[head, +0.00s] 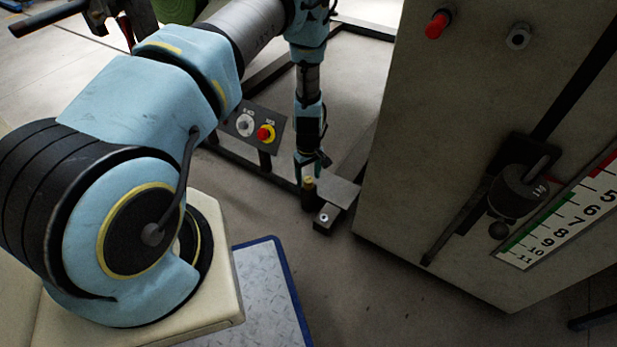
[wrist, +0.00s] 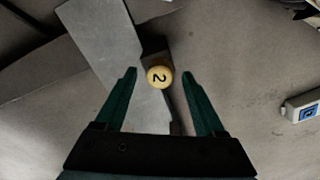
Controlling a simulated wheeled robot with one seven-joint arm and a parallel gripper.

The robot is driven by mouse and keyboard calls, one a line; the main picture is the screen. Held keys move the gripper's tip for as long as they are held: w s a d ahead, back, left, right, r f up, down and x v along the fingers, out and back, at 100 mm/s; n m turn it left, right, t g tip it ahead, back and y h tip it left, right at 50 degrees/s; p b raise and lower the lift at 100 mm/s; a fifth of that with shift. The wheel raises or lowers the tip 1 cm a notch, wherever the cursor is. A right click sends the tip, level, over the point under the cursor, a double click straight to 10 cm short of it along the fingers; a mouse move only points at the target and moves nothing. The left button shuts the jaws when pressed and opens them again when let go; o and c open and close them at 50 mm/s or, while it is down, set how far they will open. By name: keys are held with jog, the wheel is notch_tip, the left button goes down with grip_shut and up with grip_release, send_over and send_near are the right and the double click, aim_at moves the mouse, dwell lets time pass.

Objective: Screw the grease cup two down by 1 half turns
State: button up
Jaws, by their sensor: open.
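The grease cup two (wrist: 159,76) shows in the wrist view as a round yellow cap with a dark "2" on it. It lies between the two fingertips of my gripper (wrist: 159,74), with a gap on each side. My gripper is open and empty. In the head view the cup (head: 309,183) is a small yellow-topped dark piece low on the frame, and my gripper (head: 314,164) is right over it, pointing down. I cannot tell whether the fingertips reach down to the cap's level.
A grey plate (head: 338,191) and a small block (head: 325,219) lie beside the cup. A control box (head: 254,129) with a red-and-yellow button stands left of my gripper. A large grey cabinet (head: 420,170) with a numbered scale (head: 560,222) rises on the right. Floor is bare in front.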

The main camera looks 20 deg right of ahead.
aim_at(308, 179)
notch_tip(308, 179, up, 10)
jog(key=p, duration=0.2)
dwell(0.5)
